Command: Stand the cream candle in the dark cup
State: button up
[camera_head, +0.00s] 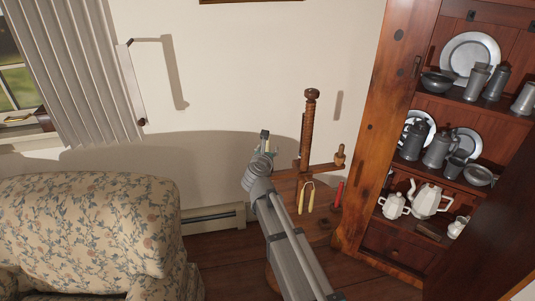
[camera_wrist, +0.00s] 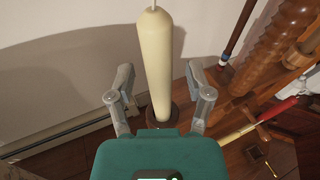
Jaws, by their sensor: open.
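The cream candle (camera_wrist: 158,58) is upright in the middle of the wrist view, its wick end near the top edge. Its lower end meets the dark cup (camera_wrist: 181,119), and the cup shows as a brown-black shape around the candle's foot. My gripper (camera_wrist: 160,92) is open, with one finger on each side of the candle and a visible gap at both sides. In the head view my gripper (camera_head: 265,150) is over the small wooden stand. I cannot make out the candle or cup there.
A wooden threaded post (camera_head: 309,130) rises just right of my gripper, with yellow-handled tools (camera_head: 307,196) and a red handle (camera_head: 338,193) below it. A floral armchair (camera_head: 85,225) stands left. A cabinet of pewter (camera_head: 375,120) stands right. The wall is close behind.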

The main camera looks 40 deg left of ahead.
jog(key=shift+r+p, duration=4.8)
jog(key=shift+r, duration=0.1)
jog(key=d+f+m+h+b, duration=0.1)
jog(key=d+f+b, duration=0.5)
jog(key=d, duration=0.4)
jog(key=d+f+m+t+h+b, duration=0.1)
jog(key=d+f+m+h+b, duration=0.1)
jog(key=d+f+b, duration=0.3)
jog(key=d+f+m+t+h+b, duration=0.1)
jog(key=d+f+b, duration=0.5)
jog(key=d, duration=0.8)
jog(key=shift+s+d+f+h+b, duration=0.35)
jog(key=shift+s+f+h, duration=0.1)
jog(key=shift+h, duration=0.25)
jog(key=shift+r+t, duration=0.1)
jog(key=shift+t, duration=0.2)
